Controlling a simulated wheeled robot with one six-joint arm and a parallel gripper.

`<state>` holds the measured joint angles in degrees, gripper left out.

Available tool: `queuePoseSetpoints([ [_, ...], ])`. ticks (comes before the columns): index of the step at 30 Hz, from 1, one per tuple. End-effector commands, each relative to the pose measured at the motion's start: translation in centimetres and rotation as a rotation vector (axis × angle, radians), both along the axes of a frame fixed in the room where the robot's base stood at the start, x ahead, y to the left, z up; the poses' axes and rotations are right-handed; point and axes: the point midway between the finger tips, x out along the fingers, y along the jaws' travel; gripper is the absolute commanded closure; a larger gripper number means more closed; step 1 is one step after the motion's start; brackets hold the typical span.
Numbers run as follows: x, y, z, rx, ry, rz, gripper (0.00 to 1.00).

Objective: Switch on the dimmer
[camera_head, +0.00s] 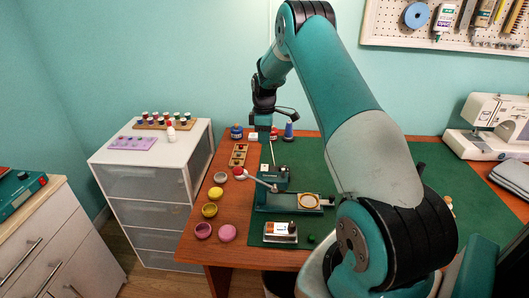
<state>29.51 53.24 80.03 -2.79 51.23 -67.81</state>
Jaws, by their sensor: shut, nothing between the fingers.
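No dimmer can be told for certain in the head view. A small white piece (253,137) stands at the back of the table near the wall, partly behind my gripper; its details are too small to read. A silver box with an orange-and-white face (281,232) lies on the front of the green mat. My gripper (262,127) is shut and empty, pointing down over the table's back left part. I cannot tell whether it touches anything.
A teal lever press (270,198) with a red-knobbed handle stands on the green mat (310,155). Several small bowls (210,210) line the table's left edge. A blue jar (236,132) and a blue spool (288,131) stand near my gripper. A sewing machine (492,127) is at right.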

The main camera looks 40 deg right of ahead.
Motion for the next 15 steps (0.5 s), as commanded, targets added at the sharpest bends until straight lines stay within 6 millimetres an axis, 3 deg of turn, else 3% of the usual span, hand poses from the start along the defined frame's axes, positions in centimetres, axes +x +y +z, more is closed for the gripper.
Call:
queuePoseSetpoints([
  [6,-0.2,0.2,1.9,0.000,0.000,0.001,1.00],
  [15,-0.2,0.2,2.2,0.001,0.001,0.000,1.00],
])
